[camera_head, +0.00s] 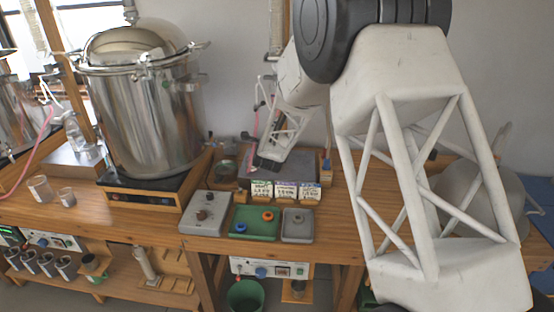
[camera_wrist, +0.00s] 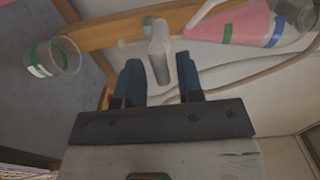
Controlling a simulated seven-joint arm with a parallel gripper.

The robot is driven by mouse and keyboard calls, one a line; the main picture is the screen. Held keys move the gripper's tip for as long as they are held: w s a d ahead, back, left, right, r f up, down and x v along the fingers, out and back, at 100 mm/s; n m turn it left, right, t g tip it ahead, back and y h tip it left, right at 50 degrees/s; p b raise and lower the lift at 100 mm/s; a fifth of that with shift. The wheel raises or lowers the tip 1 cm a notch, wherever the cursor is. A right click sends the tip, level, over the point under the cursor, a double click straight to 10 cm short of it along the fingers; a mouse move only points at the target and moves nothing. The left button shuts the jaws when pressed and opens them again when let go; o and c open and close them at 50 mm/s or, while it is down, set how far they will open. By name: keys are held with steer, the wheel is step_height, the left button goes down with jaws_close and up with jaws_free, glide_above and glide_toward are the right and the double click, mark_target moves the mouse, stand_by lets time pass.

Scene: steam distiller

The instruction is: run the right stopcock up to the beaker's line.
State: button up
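In the wrist view my gripper (camera_wrist: 160,82) has its two dark blue fingers apart. A pale, grey-ended piece (camera_wrist: 158,50), which looks like a stopcock or its tube, shows in the gap between them, with space on both sides. A clear beaker (camera_wrist: 52,60) with a green band is at the left, apart from the fingers. A flask of pink liquid (camera_wrist: 240,22) with green and blue bands is at the upper right. In the head view my gripper (camera_head: 265,163) is small and dark behind the label cards, and my arm hides much of the bench there.
A large steel pot (camera_head: 145,110) stands on a hotplate at the left. Small labelled cards (camera_head: 286,190) stand in front of my gripper. A wooden bar (camera_wrist: 110,30) and a looping tube (camera_wrist: 245,85) lie near the fingers.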

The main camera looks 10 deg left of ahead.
steer(key=shift+w, duration=0.4)
steer(key=c, duration=0.5)
